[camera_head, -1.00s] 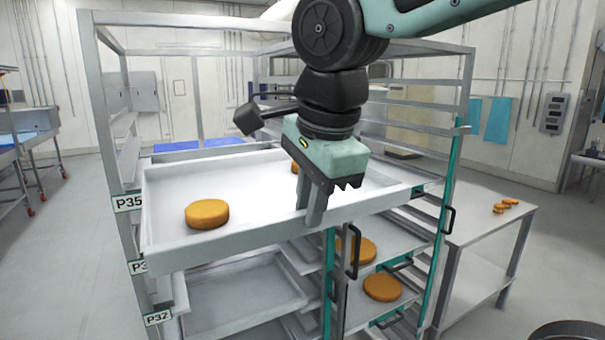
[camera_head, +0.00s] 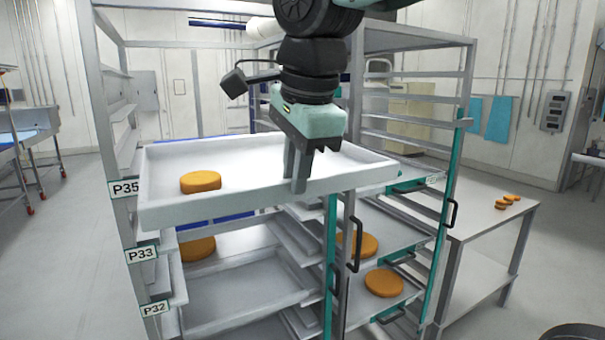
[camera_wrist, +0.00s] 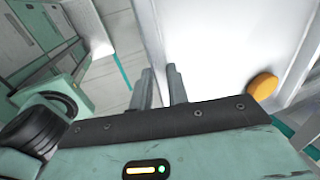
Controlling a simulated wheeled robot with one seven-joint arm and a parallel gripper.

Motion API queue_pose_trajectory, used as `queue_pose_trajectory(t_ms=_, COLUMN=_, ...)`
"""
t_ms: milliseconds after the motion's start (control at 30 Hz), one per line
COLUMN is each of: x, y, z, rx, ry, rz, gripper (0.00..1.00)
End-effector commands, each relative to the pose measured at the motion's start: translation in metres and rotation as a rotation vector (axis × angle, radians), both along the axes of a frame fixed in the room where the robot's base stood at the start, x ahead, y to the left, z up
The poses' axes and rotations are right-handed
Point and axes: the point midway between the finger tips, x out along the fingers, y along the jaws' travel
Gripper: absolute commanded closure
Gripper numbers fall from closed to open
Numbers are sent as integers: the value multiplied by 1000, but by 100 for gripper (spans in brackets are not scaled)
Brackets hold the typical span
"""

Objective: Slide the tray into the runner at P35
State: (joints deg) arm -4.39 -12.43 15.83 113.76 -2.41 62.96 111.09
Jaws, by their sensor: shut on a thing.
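My gripper (camera_head: 297,184) is shut on the front wall of a white tray (camera_head: 215,202), right of its middle. The tray is at about the height of the P35 label (camera_head: 122,188), and its left front corner shows in front of the rack's left post. Whether its edges sit in the runner is hidden. An orange round (camera_head: 200,182) lies on the tray at the left; my gripper hides part of the tray. In the wrist view the fingers (camera_wrist: 160,86) are at the tray's rim, with an orange round (camera_wrist: 263,86) on the tray.
Lower levels hold a tray (camera_head: 245,322) near P32 (camera_head: 155,308) and a round (camera_head: 196,249) near P33 (camera_head: 142,254). A teal-edged door with a handle (camera_head: 355,245) and a rack section with rounds (camera_head: 384,283) stand right. A side table (camera_head: 480,232) is further right.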

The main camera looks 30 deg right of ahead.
Motion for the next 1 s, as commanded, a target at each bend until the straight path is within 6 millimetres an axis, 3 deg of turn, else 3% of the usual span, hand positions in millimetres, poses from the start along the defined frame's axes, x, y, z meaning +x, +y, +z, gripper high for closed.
queue_pose_trajectory(t_ms=1000, x=75, y=0, z=-2, rx=0, ry=-3, rz=0, gripper=100)
